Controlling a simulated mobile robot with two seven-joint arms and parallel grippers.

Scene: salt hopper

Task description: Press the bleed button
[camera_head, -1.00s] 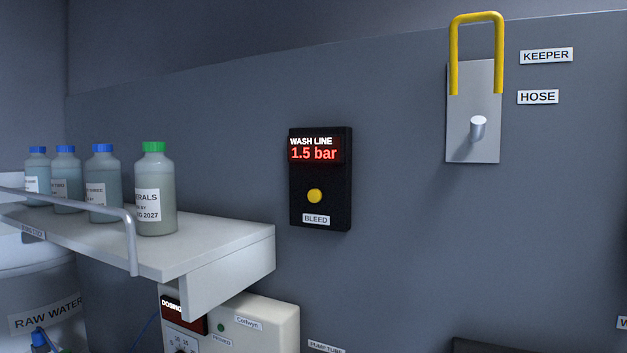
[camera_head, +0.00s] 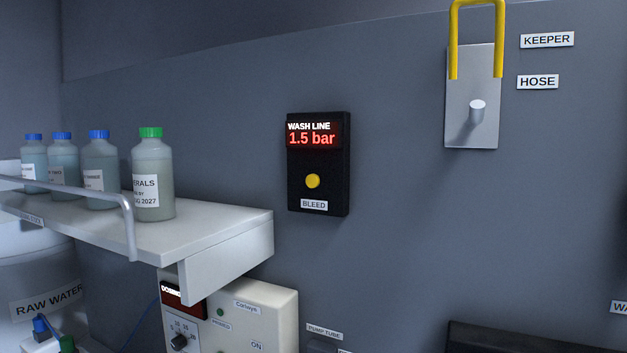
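The bleed button (camera_head: 312,181) is a round yellow button on a black wall panel (camera_head: 319,202) in the middle of the head view. A white label reading BLEED (camera_head: 314,205) sits just below it. The panel's display (camera_head: 312,135) above the button reads WASH LINE 1.5 bar in lit text. Nothing covers the button or touches it. Neither of my grippers shows in the head view.
A white shelf (camera_head: 221,225) with a metal rail (camera_head: 128,222) and several bottles juts out at the left. Below it is a dosing unit (camera_head: 268,315). A yellow keeper (camera_head: 453,40) and hose peg plate (camera_head: 487,133) are at upper right. The wall around the panel is clear.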

